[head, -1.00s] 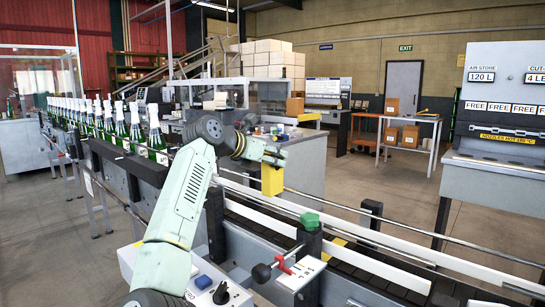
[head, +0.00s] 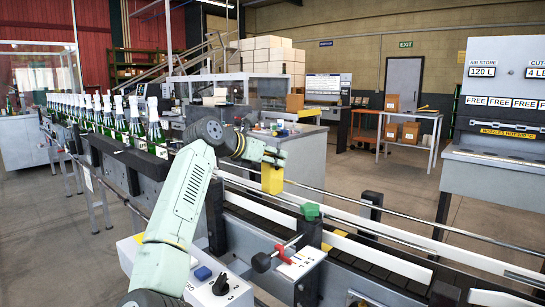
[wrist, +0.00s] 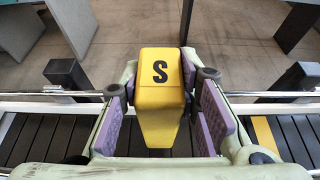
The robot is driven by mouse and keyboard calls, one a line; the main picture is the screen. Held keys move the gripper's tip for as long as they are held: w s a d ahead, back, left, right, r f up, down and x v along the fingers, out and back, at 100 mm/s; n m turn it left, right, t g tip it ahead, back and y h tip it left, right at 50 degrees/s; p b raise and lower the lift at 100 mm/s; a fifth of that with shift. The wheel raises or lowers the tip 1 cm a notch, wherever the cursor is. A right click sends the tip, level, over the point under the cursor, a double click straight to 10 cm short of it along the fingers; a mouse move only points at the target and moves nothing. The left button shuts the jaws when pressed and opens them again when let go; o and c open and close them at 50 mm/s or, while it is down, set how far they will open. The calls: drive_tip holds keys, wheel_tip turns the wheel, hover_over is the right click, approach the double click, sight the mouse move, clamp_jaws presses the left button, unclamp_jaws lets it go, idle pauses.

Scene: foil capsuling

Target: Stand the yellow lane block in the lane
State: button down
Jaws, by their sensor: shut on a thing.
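My gripper (head: 272,160) is shut on the yellow lane block (head: 272,179). In the wrist view the block (wrist: 160,75) shows a black S on its yellow top, between the purple pads of my gripper (wrist: 163,115). The block hangs upright below the fingers in the head view, over or close to the lane's rails. I cannot tell whether its foot touches anything. The lane (head: 375,259) is a dark slatted conveyor between white rails, and its slats show on both sides of my gripper in the wrist view (wrist: 40,138).
A yellow stripe (wrist: 265,136) crosses the slats to the right of my gripper. A black post with a green knob (head: 310,211) and a red lever (head: 289,250) stand at the near side. Green bottles (head: 135,118) line the conveyor at left. Metal rods run along the lane.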

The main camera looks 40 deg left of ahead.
sight(272, 178)
drive_tip(key=shift+f+b, duration=1.95)
drive_tip(key=shift+f, duration=1.25)
drive_tip(key=c, duration=1.1)
unclamp_jaws()
drive_tip(key=shift+r, duration=0.1)
drive_tip(key=v, duration=1.2)
